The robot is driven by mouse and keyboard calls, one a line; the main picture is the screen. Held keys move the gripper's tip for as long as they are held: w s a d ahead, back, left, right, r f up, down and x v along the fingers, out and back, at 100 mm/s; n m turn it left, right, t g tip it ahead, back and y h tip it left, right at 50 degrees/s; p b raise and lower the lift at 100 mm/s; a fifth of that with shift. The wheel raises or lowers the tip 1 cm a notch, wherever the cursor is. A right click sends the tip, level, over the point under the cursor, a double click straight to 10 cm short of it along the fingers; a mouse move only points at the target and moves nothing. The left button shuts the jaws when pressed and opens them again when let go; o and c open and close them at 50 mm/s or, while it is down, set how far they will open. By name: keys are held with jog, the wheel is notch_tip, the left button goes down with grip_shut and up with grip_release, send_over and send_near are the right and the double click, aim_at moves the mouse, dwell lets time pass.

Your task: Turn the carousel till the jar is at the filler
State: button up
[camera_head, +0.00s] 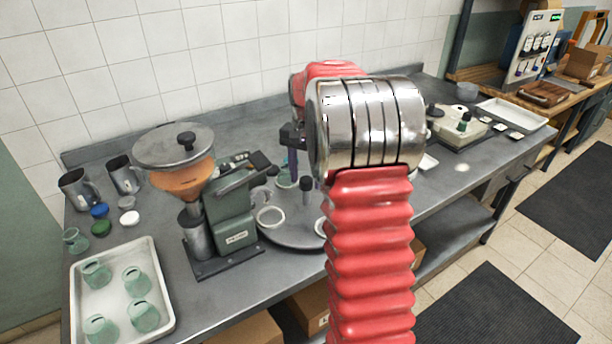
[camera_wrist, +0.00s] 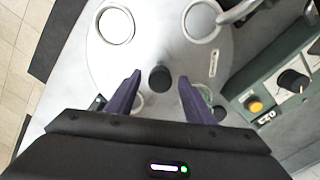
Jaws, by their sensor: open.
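The carousel (camera_head: 291,232) is a round grey turntable on the bench, with pale ring seats (camera_wrist: 116,26) around a dark upright knob (camera_wrist: 159,79) near its middle. A translucent green jar (camera_wrist: 205,95) sits at the lower right of the carousel in the wrist view, partly behind a finger. The filler (camera_head: 235,212) is a green machine with a copper hopper, at the carousel's left in the head view. My gripper (camera_wrist: 157,78) is open above the carousel, its purple fingers apart either side of the knob in the picture. Contact cannot be told. My arm hides the carousel's right part.
A white tray (camera_head: 164,318) with several green jars stands at the front left. Metal mugs (camera_head: 78,188) and coloured lids (camera_head: 101,228) lie behind it. A pale device (camera_head: 460,128) stands on the right. A green panel with an orange button (camera_wrist: 254,104) is close right in the wrist view.

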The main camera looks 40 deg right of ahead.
jog(key=shift+c, duration=0.5)
grip_shut()
